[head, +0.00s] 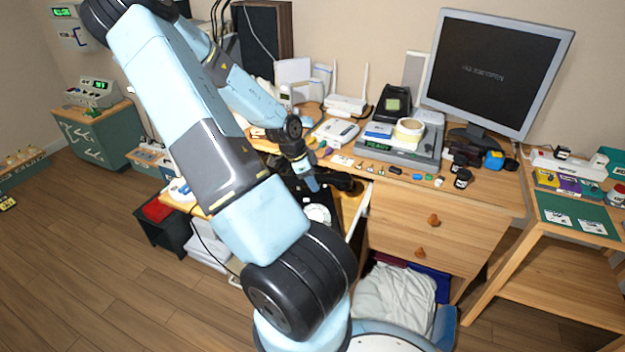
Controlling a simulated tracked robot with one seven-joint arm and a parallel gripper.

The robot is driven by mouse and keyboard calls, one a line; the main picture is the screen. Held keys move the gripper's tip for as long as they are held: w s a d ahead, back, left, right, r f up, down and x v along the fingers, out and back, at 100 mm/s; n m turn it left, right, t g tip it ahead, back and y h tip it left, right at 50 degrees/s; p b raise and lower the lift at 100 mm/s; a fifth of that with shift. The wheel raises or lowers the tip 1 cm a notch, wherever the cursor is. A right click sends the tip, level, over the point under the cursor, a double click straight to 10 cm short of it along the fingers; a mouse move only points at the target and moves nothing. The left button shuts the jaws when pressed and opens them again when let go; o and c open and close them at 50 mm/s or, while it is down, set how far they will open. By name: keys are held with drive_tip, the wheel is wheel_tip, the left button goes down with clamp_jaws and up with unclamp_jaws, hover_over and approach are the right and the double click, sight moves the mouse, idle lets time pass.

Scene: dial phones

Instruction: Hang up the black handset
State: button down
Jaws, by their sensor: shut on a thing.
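A black dial phone stands on a low wooden surface beside the desk, and its pale round dial (318,213) shows just below my gripper. My gripper (312,182) points down and is shut on the black handset (345,183), whose right end sticks out to the right of the fingers. The handset is above the dial in the picture. I cannot tell whether it touches the cradle. My arm hides much of the phone's left side and part of the handset.
The wooden desk (400,215) at right holds a monitor (495,70), a tape roll (408,129) and several small items along its front edge. A side table (575,218) stands far right. A black bin (160,226) is on the floor at left. The floor at lower left is clear.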

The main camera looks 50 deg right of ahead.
drive_tip(key=shift+f, duration=0.8)
drive_tip(key=c, duration=0.6)
unclamp_jaws()
drive_tip(key=v, duration=1.3)
drive_tip(key=shift+w+a+r, duration=0.2)
drive_tip(key=shift+r, duration=0.1)
